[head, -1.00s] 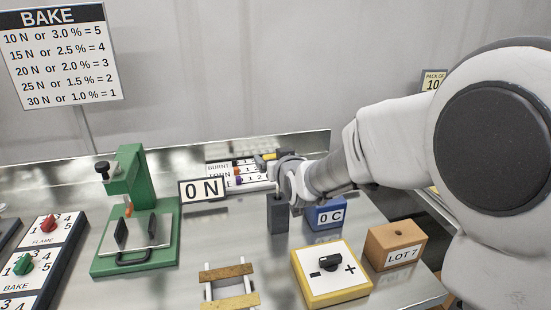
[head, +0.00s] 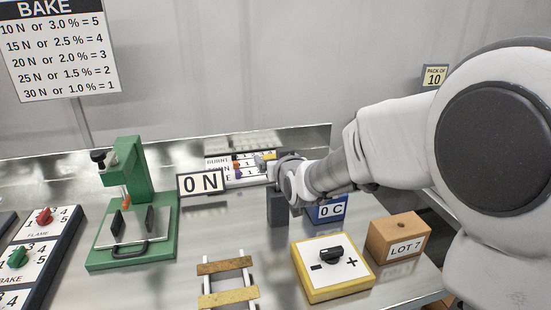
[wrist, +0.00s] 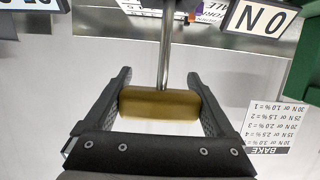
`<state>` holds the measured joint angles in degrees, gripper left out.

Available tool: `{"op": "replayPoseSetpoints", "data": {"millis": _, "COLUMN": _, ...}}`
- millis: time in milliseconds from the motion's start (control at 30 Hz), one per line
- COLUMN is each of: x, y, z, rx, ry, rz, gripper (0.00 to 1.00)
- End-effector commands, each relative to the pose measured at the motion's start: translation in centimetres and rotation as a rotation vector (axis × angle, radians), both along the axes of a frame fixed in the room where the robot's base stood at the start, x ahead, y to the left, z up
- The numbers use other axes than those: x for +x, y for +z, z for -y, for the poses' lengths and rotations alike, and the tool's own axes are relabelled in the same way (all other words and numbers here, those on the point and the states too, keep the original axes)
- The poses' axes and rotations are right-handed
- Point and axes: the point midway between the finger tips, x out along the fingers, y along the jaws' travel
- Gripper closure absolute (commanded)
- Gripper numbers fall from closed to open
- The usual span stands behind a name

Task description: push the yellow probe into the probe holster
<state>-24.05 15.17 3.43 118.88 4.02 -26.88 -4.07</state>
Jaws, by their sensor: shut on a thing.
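My gripper (wrist: 162,98) is shut on the yellow probe (wrist: 160,104), with one finger on each end of its handle. The probe's thin metal shaft (wrist: 166,50) runs away from the handle; its tip is not clear. In the head view my gripper (head: 274,163) is over the back of the table, and a bit of the yellow handle (head: 266,157) shows at its left side. A dark upright block (head: 278,212), which looks like the probe holster, stands below my gripper. My wrist partly covers it, and I cannot tell whether the shaft is in it.
The blue box reading 0 C (head: 327,212) stands right of the dark block. A yellow-edged dial box (head: 305,284), the LOT 7 box (head: 398,238) and a small rack (head: 228,284) are in front. The 0 N sign (head: 201,184) and green press (head: 128,195) are left.

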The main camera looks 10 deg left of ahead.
Motion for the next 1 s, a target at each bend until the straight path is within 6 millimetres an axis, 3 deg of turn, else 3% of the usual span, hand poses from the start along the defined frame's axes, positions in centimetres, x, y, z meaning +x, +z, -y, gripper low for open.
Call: {"op": "replayPoseSetpoints", "data": {"millis": 1000, "x": 0.0, "y": -2.6, "z": 0.0, "rx": 0.000, "ry": 0.000, "rz": 0.001, "gripper": 0.75}}
